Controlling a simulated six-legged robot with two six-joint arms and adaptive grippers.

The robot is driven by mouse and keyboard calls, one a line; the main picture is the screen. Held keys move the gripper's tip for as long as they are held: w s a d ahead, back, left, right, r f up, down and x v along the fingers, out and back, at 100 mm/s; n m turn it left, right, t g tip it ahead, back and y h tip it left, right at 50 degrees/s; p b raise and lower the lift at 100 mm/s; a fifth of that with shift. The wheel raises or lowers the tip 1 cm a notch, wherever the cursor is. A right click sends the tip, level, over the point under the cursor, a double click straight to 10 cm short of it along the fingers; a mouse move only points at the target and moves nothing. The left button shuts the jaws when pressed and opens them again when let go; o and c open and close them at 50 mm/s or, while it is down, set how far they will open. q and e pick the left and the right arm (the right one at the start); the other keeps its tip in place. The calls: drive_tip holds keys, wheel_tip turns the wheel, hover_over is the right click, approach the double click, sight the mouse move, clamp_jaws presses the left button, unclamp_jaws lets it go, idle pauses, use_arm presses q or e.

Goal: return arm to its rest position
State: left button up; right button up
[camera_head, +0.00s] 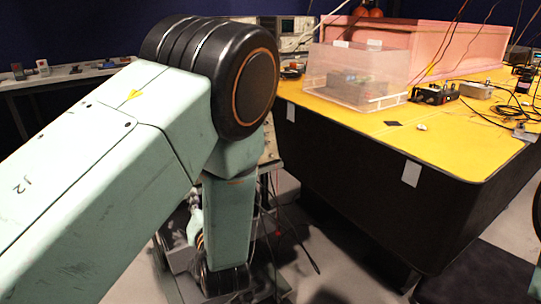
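My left arm (95,165) comes in from the left, large and pale green. It bends at a black round joint (245,85), and its lower link (228,225) points down toward the floor, ending at a dark joint low in the picture. The fingers of my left gripper cannot be made out clearly around this lower end, so whether they are open or shut does not show. My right gripper is not in view; only a dark and pale-green part shows at the right edge.
A yellow-topped table (450,140) with dark sides stands to the right of my arm. On it are a clear box (355,85), a pink foam enclosure (455,45), small devices and cables. A white bench (70,75) with small items stands at the back left. Grey floor shows below.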

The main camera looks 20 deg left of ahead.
use_arm(q)
drive_tip(key=shift+f, duration=0.1)
drive_tip(key=s+d+f+m+g+h, duration=0.1)
drive_tip(key=s+d+f+g+h, duration=0.3)
drive_tip(key=f, duration=0.5)
drive_tip(key=s+d+f+g+h, duration=0.2)
drive_tip(key=s+f+h, duration=0.2)
drive_tip(key=s+f, duration=0.35)
drive_tip(key=s+d+f+g+h, duration=0.1)
drive_tip(key=s+f+g, duration=0.2)
drive_tip(key=s, duration=0.8)
drive_tip(key=s+d+f+g+h, duration=0.2)
drive_tip(key=s+f+g, duration=0.2)
drive_tip(key=s, duration=0.7)
drive_tip(key=shift+s+f+m+g, duration=0.25)
drive_tip(key=shift+f+m+g, duration=0.05)
drive_tip(key=shift+f, duration=0.65)
drive_tip(key=shift+a, duration=0.15)
